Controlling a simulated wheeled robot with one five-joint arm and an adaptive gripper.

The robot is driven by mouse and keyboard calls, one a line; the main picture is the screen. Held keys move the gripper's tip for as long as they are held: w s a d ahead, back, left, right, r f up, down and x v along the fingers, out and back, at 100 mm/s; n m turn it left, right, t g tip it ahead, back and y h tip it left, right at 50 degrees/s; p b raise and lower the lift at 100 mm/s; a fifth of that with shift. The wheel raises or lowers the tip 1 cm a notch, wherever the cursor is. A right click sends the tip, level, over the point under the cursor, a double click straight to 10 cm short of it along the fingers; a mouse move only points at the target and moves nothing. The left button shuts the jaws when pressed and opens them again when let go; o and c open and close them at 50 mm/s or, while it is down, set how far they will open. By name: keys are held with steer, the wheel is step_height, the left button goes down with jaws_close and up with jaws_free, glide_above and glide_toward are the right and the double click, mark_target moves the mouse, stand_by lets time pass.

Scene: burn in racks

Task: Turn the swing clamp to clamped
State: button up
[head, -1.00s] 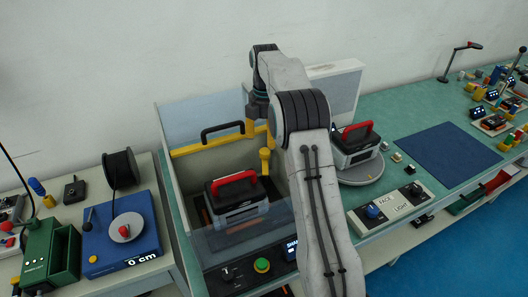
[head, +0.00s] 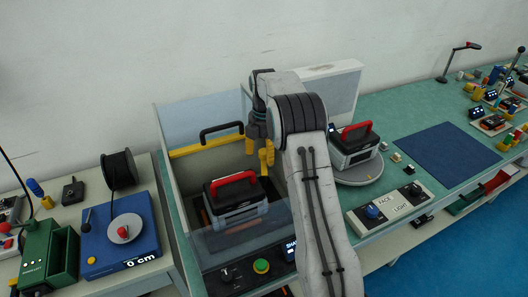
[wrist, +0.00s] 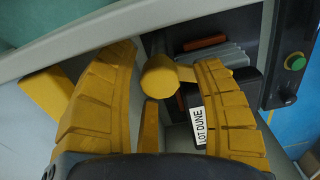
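The swing clamp (wrist: 160,76) is yellow, with a round knob and a short arm. It sits at the back right inside the shaker bay. In the wrist view its knob lies between the two yellow fingers of my gripper (wrist: 165,95), nearer the right finger. My gripper (head: 259,148) is open around the knob, and I cannot tell whether a finger touches it. In the head view the fingers and the clamp overlap, so the clamp is partly hidden.
A yellow bar (head: 205,147) with a black handle spans the bay's back. Clear walls surround the bay. A green button (head: 261,266) is on the front panel. A second red-handled case (head: 356,147) stands on a round plate at right. A blue mat (head: 445,152) lies clear.

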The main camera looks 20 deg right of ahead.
mark_target(264, 151)
jaws_close()
steer(key=shift+m+p, duration=0.45)
steer(key=shift+m, duration=0.45)
steer(key=shift+f+m, duration=0.1)
steer(key=shift+m, duration=0.6)
jaws_free()
steer(key=shift+r, duration=6.05)
